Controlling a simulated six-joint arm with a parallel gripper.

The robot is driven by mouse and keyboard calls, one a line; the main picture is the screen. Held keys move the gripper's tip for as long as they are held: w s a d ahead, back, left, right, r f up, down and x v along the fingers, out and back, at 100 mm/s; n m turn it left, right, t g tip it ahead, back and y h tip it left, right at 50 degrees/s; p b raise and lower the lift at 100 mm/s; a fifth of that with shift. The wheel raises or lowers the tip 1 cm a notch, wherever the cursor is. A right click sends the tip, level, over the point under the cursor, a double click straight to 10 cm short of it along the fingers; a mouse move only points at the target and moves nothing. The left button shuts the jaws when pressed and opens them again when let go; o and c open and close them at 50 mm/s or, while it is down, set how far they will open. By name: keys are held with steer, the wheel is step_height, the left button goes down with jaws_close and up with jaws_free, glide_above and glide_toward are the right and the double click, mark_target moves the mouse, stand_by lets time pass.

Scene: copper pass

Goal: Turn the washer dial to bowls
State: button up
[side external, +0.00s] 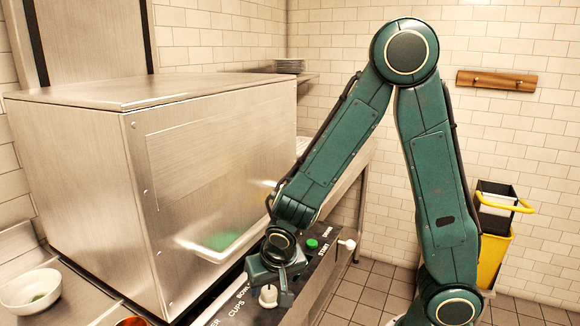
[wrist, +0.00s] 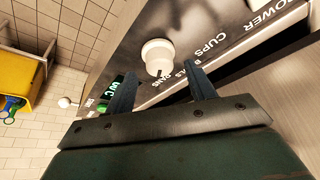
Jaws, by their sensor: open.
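The washer dial (side external: 267,296) is a white round knob on the dark control strip (side external: 330,275) in front of the steel washer. In the wrist view the dial (wrist: 158,54) stands beyond my fingertips, with CUPS lettering to its right and other, partly covered lettering below it. My gripper (side external: 272,284) is open, with its fingers down around or just beside the dial in the side view. In the wrist view my gripper (wrist: 162,82) shows two spread fingers with nothing between them touching the knob that I can see. Which label the dial points to I cannot tell.
A green START button (side external: 311,244) and a white DRAIN knob (side external: 348,244) sit farther along the strip. The steel washer box (side external: 70,160) stands close behind it. A white bowl (side external: 30,292) is at the left. A yellow bucket (side external: 492,255) stands on the floor.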

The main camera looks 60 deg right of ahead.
steer(key=shift+x, duration=0.95)
steer(key=c, duration=1)
